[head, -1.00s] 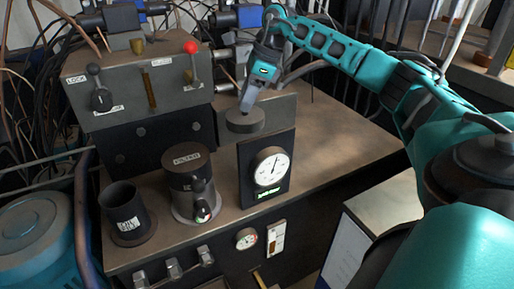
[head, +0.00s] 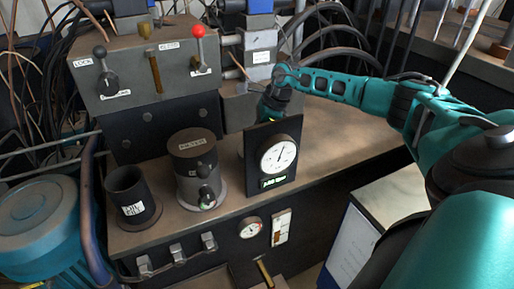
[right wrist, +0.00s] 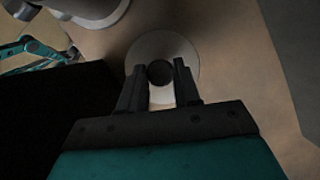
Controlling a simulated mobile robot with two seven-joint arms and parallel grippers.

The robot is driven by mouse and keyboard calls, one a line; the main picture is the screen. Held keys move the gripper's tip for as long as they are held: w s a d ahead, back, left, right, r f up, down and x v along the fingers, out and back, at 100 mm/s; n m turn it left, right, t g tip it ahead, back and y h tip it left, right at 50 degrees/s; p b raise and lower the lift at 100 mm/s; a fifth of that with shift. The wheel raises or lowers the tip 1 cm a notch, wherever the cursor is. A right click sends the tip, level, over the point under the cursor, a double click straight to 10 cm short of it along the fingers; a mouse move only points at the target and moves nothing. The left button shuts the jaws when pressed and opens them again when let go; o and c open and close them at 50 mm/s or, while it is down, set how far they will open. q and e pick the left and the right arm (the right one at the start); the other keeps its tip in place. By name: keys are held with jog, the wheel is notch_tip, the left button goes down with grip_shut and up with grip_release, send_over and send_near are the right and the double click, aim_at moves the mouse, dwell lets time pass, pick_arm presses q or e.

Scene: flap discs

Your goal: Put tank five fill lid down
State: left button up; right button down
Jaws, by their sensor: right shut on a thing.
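My right gripper (head: 271,110) is low over the bench, partly behind the black gauge panel (head: 259,185). In the right wrist view the fingers of my right gripper (right wrist: 159,70) are shut on the dark round knob of a pale disc-shaped lid (right wrist: 160,43).
A cylindrical filter housing (head: 195,170) and an open dark cup (head: 127,186) stand left of the panel. A grey lever box (head: 140,85) stands behind them. The bench top (head: 345,135) is clear to the right.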

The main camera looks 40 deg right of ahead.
notch_tip(320, 180, down, 4)
jog(key=shift+r, duration=0.2)
jog(key=shift+f, duration=0.3)
pick_arm(q)
jog(key=shift+w+d, duration=0.1)
pick_arm(e)
jog(key=shift+f+b, duration=0.15)
jog(key=shift+b, duration=0.2)
jog(key=c, duration=0.8)
grip_release()
pick_arm(q)
jog(key=shift+w+r, duration=0.1)
jog(key=shift+w, duration=0.05)
